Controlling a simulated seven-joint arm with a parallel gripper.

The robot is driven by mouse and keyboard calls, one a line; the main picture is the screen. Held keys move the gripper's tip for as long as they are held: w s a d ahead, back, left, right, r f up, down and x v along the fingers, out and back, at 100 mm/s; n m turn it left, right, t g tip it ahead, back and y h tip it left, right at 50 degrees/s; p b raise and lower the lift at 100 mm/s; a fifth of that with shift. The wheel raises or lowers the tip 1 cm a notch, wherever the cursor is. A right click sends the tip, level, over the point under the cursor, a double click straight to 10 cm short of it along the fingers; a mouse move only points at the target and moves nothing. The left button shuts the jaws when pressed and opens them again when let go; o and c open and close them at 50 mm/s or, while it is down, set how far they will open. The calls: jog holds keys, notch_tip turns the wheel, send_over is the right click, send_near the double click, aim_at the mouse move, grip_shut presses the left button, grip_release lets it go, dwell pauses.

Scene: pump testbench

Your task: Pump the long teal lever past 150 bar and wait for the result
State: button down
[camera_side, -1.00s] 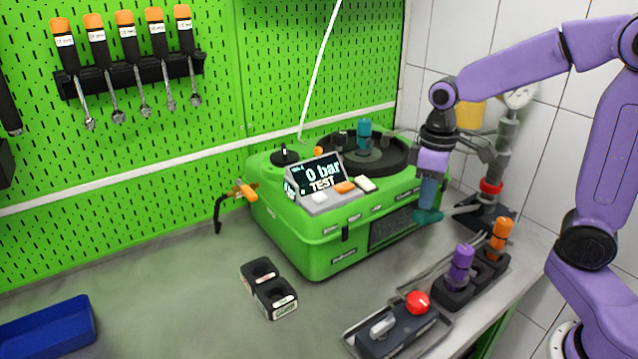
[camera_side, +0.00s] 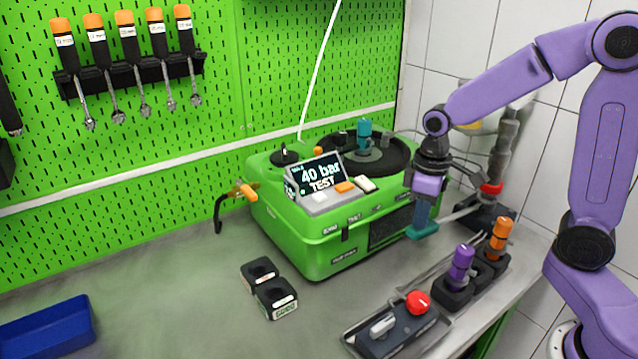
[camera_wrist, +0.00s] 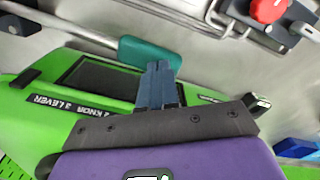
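The long lever ends in a teal grip (camera_side: 424,232), low in front of the green test bench's right end. Its grey rod (camera_side: 462,212) runs right to the pump near the wall. The teal grip also shows in the wrist view (camera_wrist: 143,52). My gripper (camera_side: 421,226) is above the grip, fingers pointing down. In the wrist view the fingers (camera_wrist: 160,68) are together, with their tips over the grip and seemingly against it; exact contact is hard to see. The bench display (camera_side: 318,175) reads "40 bar" and "TEST".
The green bench (camera_side: 300,245) is close left of my gripper. A purple-handled tool (camera_side: 461,262) and an orange-handled one (camera_side: 501,236) stand in holders in front. A red button (camera_side: 418,302) is near the table edge. A blue bin (camera_side: 48,328) is far left.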

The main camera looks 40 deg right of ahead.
jog(key=shift+a+f, duration=0.2)
jog(key=shift+f, duration=1.45)
jog(key=shift+r, duration=0.15)
jog(key=shift+d+r, duration=0.25)
jog(key=shift+r, duration=1.3)
jog(key=shift+d+r, duration=0.2)
jog(key=shift+r, duration=1.3)
jog(key=shift+f, duration=0.15)
jog(key=shift+a+f, duration=0.2)
jog(key=shift+f, duration=1.3)
jog(key=shift+a+f, duration=0.2)
jog(key=shift+f, duration=1.3)
jog(key=shift+d+r, duration=0.2)
jog(key=shift+r, duration=1.4)
jog(key=shift+d+r, duration=0.2)
jog(key=shift+r, duration=1.35)
